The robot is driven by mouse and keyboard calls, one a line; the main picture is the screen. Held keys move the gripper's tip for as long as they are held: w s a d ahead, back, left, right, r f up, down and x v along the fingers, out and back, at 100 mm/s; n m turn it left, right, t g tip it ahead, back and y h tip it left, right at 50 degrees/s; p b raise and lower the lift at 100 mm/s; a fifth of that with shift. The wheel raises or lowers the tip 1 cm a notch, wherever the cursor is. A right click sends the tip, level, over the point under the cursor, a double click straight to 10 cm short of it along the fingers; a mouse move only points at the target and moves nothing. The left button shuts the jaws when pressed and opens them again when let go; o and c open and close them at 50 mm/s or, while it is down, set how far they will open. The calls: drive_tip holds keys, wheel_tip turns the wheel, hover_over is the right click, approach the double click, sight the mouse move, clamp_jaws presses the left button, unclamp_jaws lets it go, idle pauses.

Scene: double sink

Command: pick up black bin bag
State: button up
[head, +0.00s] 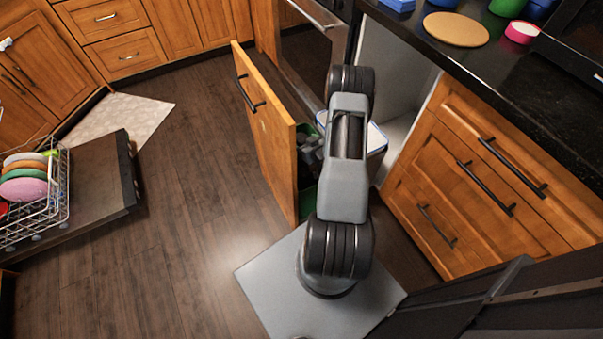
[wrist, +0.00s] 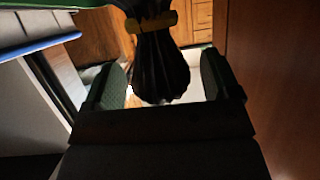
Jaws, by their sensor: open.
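The black bin bag (wrist: 163,73) shows in the wrist view as a gathered dark bundle with a yellow tie band around it. It lies between the two fingers of my gripper (wrist: 164,66), with a visible gap on each side. My gripper is open. In the head view my gripper (head: 310,155) is partly visible beside my arm, down inside the pulled-out cabinet drawer (head: 268,135). I cannot make out the bag in the head view; my arm and the drawer front hide that area.
A green bin (head: 307,200) and a white bin with a blue rim (head: 376,140) are in the drawer. The drawer front stands close left of my gripper. An open dishwasher with a dish rack (head: 45,205) is at the left. The wooden floor between is clear.

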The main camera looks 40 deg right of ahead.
drive_tip(key=shift+x, duration=1)
drive_tip(key=shift+c, duration=0.4)
clamp_jaws()
drive_tip(key=shift+r, duration=0.1)
